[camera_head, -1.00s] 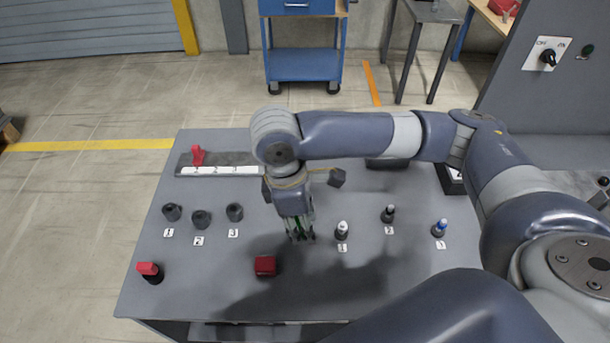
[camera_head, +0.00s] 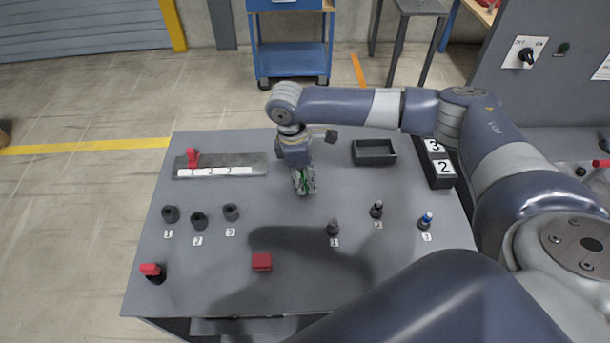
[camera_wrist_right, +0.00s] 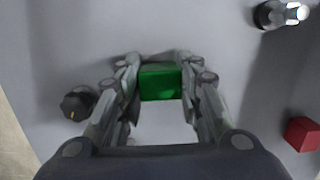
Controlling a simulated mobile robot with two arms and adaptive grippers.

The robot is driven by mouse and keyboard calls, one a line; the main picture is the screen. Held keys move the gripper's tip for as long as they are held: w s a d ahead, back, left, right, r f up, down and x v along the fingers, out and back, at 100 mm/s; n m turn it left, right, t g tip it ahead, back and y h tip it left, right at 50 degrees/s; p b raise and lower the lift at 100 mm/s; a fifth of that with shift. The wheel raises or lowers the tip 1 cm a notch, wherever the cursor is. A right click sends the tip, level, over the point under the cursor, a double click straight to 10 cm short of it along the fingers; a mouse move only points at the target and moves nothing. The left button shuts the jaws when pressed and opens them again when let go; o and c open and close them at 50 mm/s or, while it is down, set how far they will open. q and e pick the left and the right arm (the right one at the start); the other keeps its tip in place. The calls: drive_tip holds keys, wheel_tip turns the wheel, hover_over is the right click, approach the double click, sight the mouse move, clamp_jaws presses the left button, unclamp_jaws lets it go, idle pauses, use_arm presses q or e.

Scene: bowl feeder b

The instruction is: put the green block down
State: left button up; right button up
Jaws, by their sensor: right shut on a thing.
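The green block (camera_wrist_right: 161,82) sits between the fingers of my right gripper (camera_wrist_right: 160,90) in the right wrist view, which is shut on it. In the head view my right gripper (camera_head: 305,188) is over the middle of the grey table (camera_head: 210,290), pointing down, with a little green (camera_head: 304,182) between its fingers. I cannot tell whether the block touches the table. My left gripper is not in view.
Dark cylinders (camera_head: 200,220) stand at left by numbered labels, pegs (camera_head: 376,209) at right. A red block (camera_head: 262,262) lies in front. A bar with a red handle (camera_head: 192,158) and a black tray (camera_head: 374,152) are behind. Table around the gripper is clear.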

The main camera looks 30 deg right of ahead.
drive_tip(key=shift+f, duration=0.3)
drive_tip(key=shift+f, duration=0.1)
drive_tip(key=o, duration=1.1)
drive_tip(key=shift+o, duration=0.2)
